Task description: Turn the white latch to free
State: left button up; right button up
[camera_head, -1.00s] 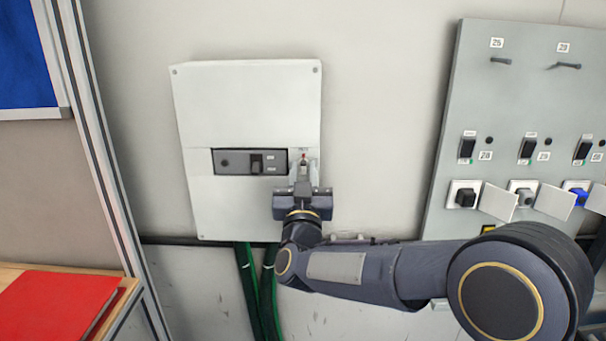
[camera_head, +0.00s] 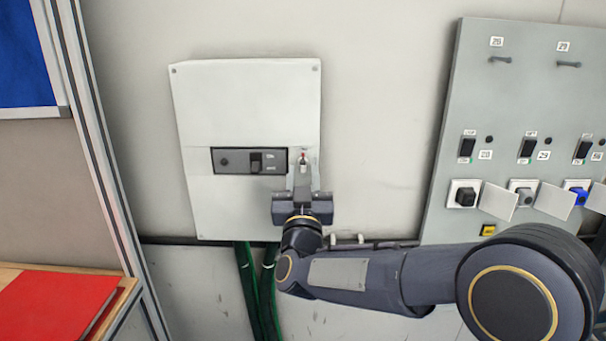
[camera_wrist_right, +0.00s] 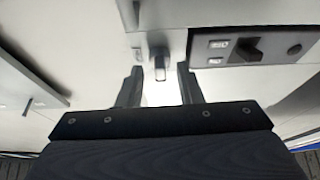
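In the right wrist view the latch (camera_wrist_right: 160,66) stands ahead of the gap between my fingers. My right gripper (camera_head: 303,177) reaches up to it from below. Its fingers (camera_wrist_right: 160,80) are apart, with nothing held between them. Whether a finger touches the latch is unclear. My left gripper is not in view.
The dark panel (camera_head: 250,161) has a black rotary switch (camera_head: 256,162). To the right is a grey board (camera_head: 470,100) with switches, plugs and hooks. Green cables (camera_head: 256,290) hang below the box. A red folder (camera_head: 55,305) lies at the lower left.

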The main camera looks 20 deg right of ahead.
jog(key=b+v, duration=0.1)
jog(key=v, duration=0.5)
jog(key=shift+s+f, duration=0.15)
jog(key=shift+s, duration=0.1)
jog(key=shift+a, duration=0.1)
jog(key=s+d+f+g+y+p, duration=0.2)
jog(key=s+f+g, duration=0.3)
jog(key=s, duration=0.4)
jog(key=s+d+f+g+y+p, duration=0.1)
jog(key=s+f+g+y, duration=0.3)
jog(key=s, duration=0.6)
jog(key=s+d+f+n+g+y+p, duration=0.1)
jog(key=s+f+g+y, duration=0.3)
jog(key=s, duration=0.6)
notch_tip(320, 180, down, 2)
jog(key=d+g+p, duration=0.1)
jog(key=g, duration=0.2)
jog(key=shift+d+p, duration=0.3)
jog(key=shift+f, duration=0.1)
jog(key=shift+c, duration=0.2)
